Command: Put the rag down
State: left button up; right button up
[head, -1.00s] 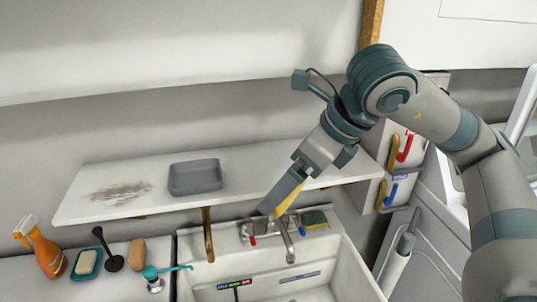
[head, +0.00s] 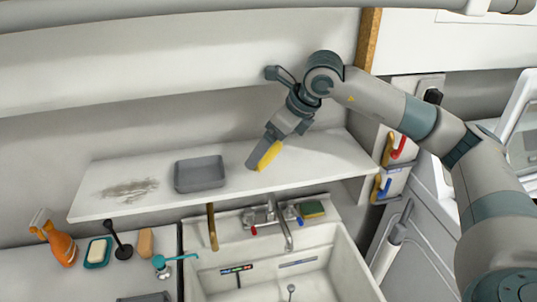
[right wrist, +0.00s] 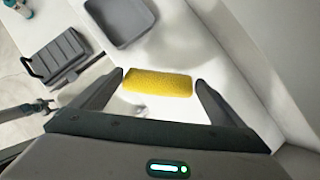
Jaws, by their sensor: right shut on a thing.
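The yellow rag (head: 268,155) is held between the fingertips of my right gripper (head: 259,160), over the white shelf (head: 330,160), to the right of the grey tray. In the right wrist view the rag (right wrist: 158,83) spans the gap between the two fingers of the right gripper (right wrist: 159,82). The head view does not show clearly whether the rag touches the shelf. My left gripper is not in view.
The grey tray (head: 199,174) and a dark smudge (head: 130,190) are on the shelf. Below are a sink (head: 280,260), faucet (head: 284,230) and sponge (head: 311,208). An orange spray bottle (head: 58,245) stands lower left. The shelf's right part is bare.

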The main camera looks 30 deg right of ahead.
aim_at(273, 156)
jog(key=shift+f, duration=0.65)
notch_tip(273, 156, down, 2)
jog(key=shift+f+p, duration=0.15)
jog(key=shift+p, duration=0.85)
jog(key=shift+w+d+f+p, duration=0.1)
jog(key=shift+w+f+p, duration=0.05)
jog(key=shift+f+p, duration=0.55)
jog(key=shift+f, duration=0.15)
